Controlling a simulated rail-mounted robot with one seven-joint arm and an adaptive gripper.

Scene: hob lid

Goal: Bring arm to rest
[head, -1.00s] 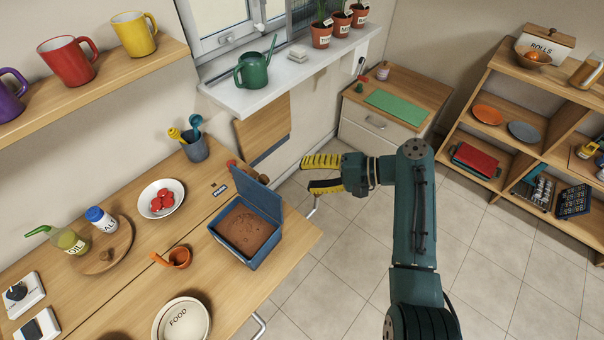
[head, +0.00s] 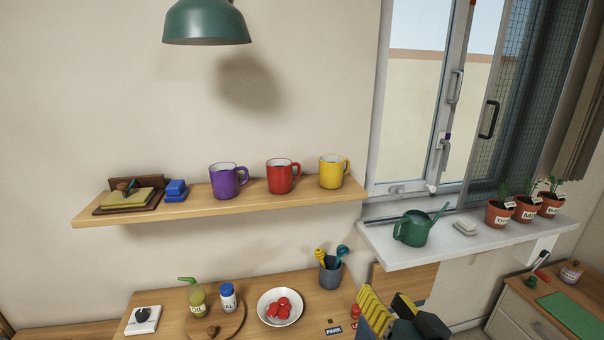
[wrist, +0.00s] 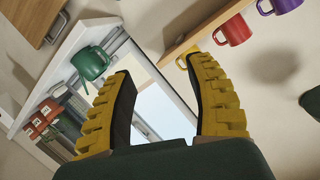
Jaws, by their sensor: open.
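My gripper (head: 388,312) is at the bottom of the head view, with yellow ridged fingers and a dark green body. In the wrist view my gripper (wrist: 160,105) shows its two fingers spread apart with nothing between them. It is in front of the worktop's right end, near a label reading PARK (head: 334,330). The rest of my arm is below the head view's edge.
A wall shelf (head: 290,197) holds purple, red and yellow mugs. A white sill (head: 400,252) bears a green watering can (head: 412,228) and potted herbs. The worktop (head: 180,305) holds a bowl (head: 264,306), bottles and a utensil pot (head: 330,273). A green lamp (head: 206,24) hangs above.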

